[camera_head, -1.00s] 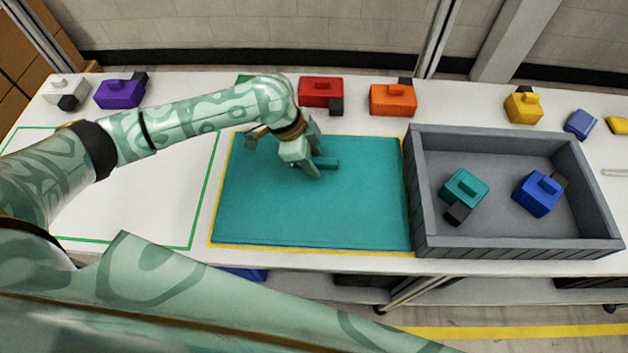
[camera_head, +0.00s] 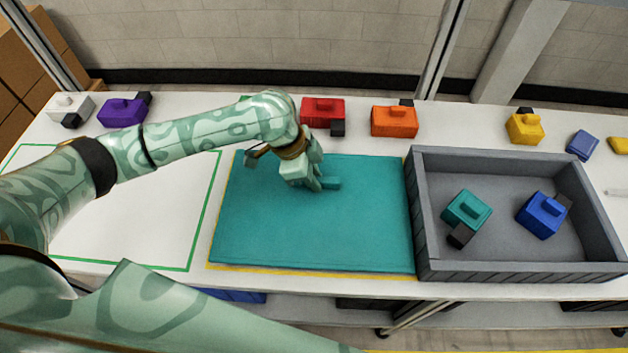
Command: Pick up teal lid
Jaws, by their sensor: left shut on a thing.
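The teal lid (camera_head: 310,230) is a wide, flat teal panel with a small teal handle (camera_head: 330,183) near its upper middle. It lies over a yellow-outlined area on the white table. My left gripper (camera_head: 317,185) is over the upper middle of the lid, shut on the handle, whose left end its fingers hide. The lid looks level; I cannot tell for sure if it is clear of the table. My right gripper is not in view.
A grey crate (camera_head: 518,271) stands close right of the lid, holding a teal box (camera_head: 467,209) and a blue box (camera_head: 541,217). Red (camera_head: 322,110), orange (camera_head: 394,122) and yellow (camera_head: 525,130) boxes line the back. A green-outlined area (camera_head: 125,220) at left is bare.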

